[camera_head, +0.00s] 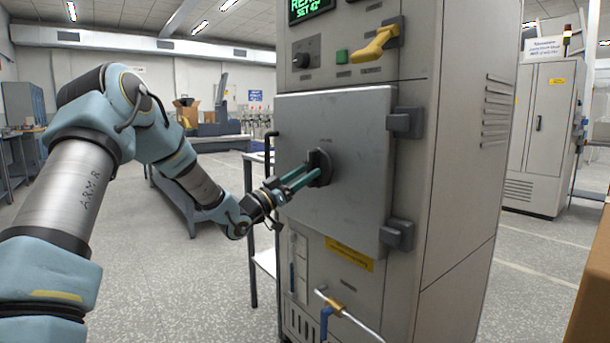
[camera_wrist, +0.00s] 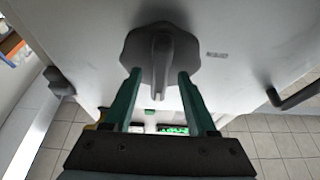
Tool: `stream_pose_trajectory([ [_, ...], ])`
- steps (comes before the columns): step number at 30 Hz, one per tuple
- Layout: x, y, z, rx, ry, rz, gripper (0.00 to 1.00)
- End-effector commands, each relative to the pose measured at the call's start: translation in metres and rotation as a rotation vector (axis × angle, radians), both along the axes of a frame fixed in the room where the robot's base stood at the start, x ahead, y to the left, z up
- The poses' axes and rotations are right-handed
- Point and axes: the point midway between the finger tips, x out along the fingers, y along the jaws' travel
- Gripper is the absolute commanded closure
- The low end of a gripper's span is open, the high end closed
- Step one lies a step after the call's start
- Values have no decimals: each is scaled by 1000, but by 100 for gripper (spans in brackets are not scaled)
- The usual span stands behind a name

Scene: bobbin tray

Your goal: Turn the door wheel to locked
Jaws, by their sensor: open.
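The door wheel (camera_head: 319,168) is a dark grey knob on the front of a closed grey cabinet door (camera_head: 352,125). In the wrist view the wheel (camera_wrist: 161,50) has a lobed rim and a raised bar across its middle. My gripper (camera_head: 314,176) has green fingers reaching to the wheel. In the wrist view my gripper (camera_wrist: 160,78) is open, with one finger on each side of the bar. The fingertips lie close to the wheel; I cannot tell whether they touch it. A small marking (camera_wrist: 217,54) beside the wheel is too blurred to read.
A yellow lever (camera_head: 375,44), a green button (camera_head: 342,56) and a black knob (camera_head: 301,60) sit above the door. Dark hinges (camera_head: 404,122) are on its right side. A dark handle (camera_head: 270,150) stands at its left edge. A pipe with a blue-handled valve (camera_head: 328,312) juts out below.

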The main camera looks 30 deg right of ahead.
Motion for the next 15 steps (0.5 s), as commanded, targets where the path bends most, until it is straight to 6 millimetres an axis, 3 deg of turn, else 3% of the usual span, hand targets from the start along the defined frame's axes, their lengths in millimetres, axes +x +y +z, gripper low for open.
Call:
stream_pose_trajectory([
  [5,-3,19,-8,2,1,3,43],
  [15,-14,78,-33,2,2,3,43],
])
